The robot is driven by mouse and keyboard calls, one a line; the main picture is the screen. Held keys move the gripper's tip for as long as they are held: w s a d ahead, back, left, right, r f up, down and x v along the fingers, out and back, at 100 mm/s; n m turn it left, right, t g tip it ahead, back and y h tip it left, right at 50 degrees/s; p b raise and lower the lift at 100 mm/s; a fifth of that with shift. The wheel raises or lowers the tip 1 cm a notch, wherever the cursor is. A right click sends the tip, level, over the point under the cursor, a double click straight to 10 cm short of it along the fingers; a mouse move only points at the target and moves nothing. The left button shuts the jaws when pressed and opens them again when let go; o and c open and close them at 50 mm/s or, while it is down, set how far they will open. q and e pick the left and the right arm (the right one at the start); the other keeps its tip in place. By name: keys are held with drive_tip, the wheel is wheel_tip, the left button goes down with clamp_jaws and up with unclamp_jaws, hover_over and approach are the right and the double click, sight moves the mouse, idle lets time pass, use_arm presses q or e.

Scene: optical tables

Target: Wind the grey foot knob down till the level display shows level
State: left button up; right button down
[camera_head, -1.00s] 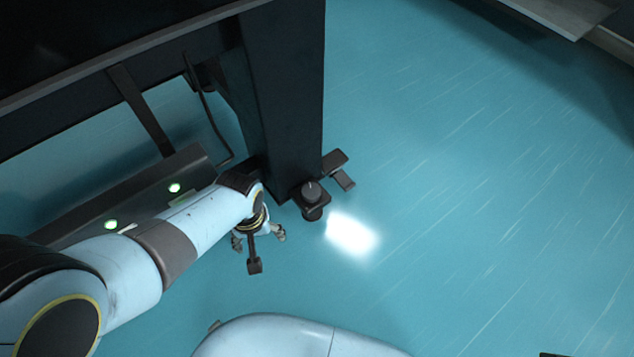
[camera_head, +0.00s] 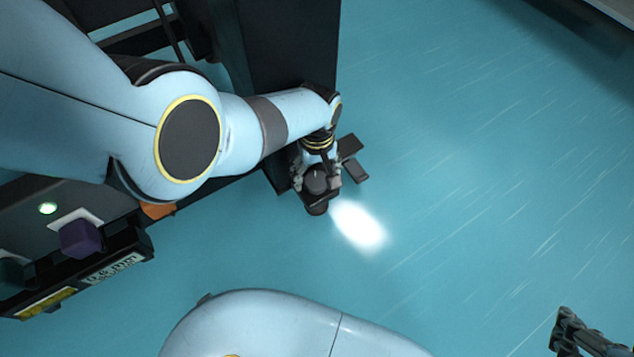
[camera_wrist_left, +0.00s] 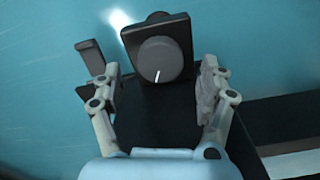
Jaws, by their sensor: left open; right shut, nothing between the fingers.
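The grey foot knob (camera_head: 316,181) is a round dark grey knob on a black block at the foot of the table leg. In the left wrist view the knob (camera_wrist_left: 160,60) faces the camera, with a white mark low on its face. My left gripper (camera_head: 318,174) is open, one finger on each side of the knob. In the wrist view gaps show between the fingers and the knob. A small pale display (camera_head: 112,268) on the panel at lower left carries dark characters that I cannot read surely. My right gripper (camera_head: 562,330) is shut and empty at lower right.
The black table leg (camera_head: 285,45) rises behind the knob. Dark foot pieces (camera_head: 355,170) stick out to its right. Blue floor is clear to the right.

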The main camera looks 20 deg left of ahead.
sight(316, 181)
use_arm(q)
wheel_tip(316, 181, down, 3)
drive_tip(key=shift+s+r+b, duration=0.1)
drive_tip(key=shift+r+b, duration=0.1)
drive_tip(key=shift+b, duration=0.55)
drive_tip(key=shift+f+b, duration=0.4)
drive_tip(key=shift+f, duration=0.1)
use_arm(e)
drive_tip(key=shift+a+f+t, duration=0.1)
drive_tip(key=shift+f+t, duration=1.5)
drive_tip(key=shift+f, duration=0.1)
use_arm(q)
drive_tip(key=c, duration=1.2)
drive_tip(key=shift+m, duration=0.3)
